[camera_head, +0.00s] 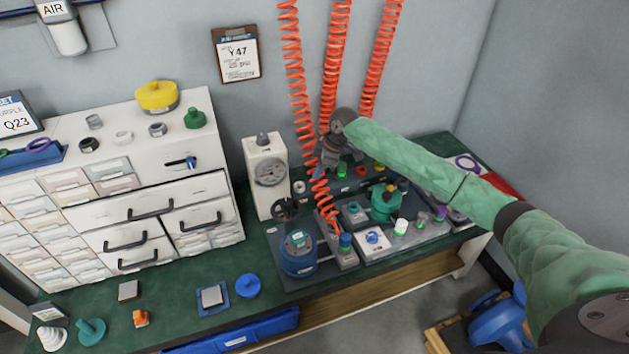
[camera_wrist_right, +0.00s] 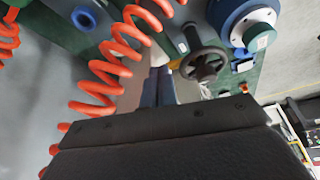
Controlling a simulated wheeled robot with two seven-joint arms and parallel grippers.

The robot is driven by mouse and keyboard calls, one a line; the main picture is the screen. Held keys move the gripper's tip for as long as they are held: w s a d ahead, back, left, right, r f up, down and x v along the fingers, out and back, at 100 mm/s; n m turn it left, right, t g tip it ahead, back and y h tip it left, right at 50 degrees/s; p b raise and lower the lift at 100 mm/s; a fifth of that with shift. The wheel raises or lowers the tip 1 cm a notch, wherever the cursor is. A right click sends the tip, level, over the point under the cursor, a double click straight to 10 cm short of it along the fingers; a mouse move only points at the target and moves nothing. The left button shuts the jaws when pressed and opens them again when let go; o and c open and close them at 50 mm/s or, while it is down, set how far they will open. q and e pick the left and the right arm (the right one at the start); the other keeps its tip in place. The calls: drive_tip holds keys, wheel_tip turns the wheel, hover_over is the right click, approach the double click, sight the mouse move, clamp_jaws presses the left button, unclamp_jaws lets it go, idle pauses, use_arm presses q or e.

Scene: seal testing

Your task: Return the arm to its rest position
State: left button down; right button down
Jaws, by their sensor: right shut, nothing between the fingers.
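My right arm (camera_head: 430,170) is in a green sleeve and reaches in from the right of the head view over the bench. My right gripper (camera_head: 327,158) is at its end, above the test fixtures and among the hanging orange coiled hoses (camera_head: 333,60). It is shut and empty. In the right wrist view the dark gripper body fills the lower part and its narrow fingers (camera_wrist_right: 158,87) show beyond it. A coiled hose (camera_wrist_right: 105,72) loops close beside the gripper there; whether they touch I cannot tell. My left gripper is not in view.
A white drawer cabinet (camera_head: 150,215) stands left. The green bench front (camera_head: 185,315) has small parts. A blue object (camera_head: 500,325) lies low at right.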

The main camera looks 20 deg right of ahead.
drive_tip(key=shift+d+r, duration=0.1)
drive_tip(key=shift+r, duration=0.15)
